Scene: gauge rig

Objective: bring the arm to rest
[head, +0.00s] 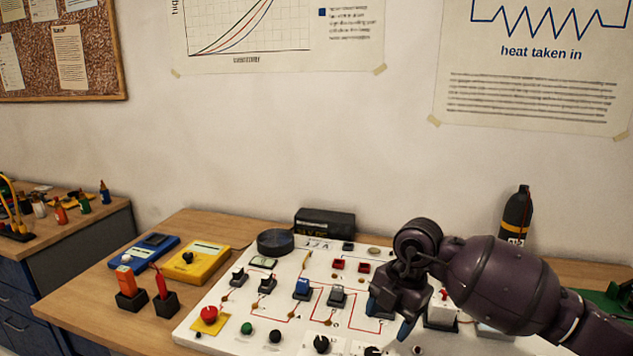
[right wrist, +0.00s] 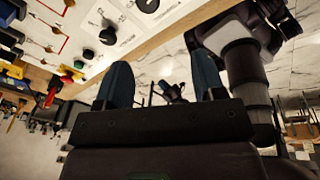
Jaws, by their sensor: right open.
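My right arm (head: 500,285) is dark purple and comes in from the right in the head view. Its gripper (head: 388,317) hangs over the right part of the white board (head: 265,337), with its blue fingertips pointing down. In the right wrist view the two blue fingers of this gripper (right wrist: 163,82) stand apart with nothing between them. The gripper is open and empty. The arm hides part of the board's right side. My left gripper is not in view.
The board carries switches, knobs and a red button (head: 209,314). A yellow meter (head: 201,262), a blue meter (head: 144,254) and two small holders with red and orange tools stand left on the wooden table (head: 85,303). A black bottle (head: 516,215) stands behind my arm.

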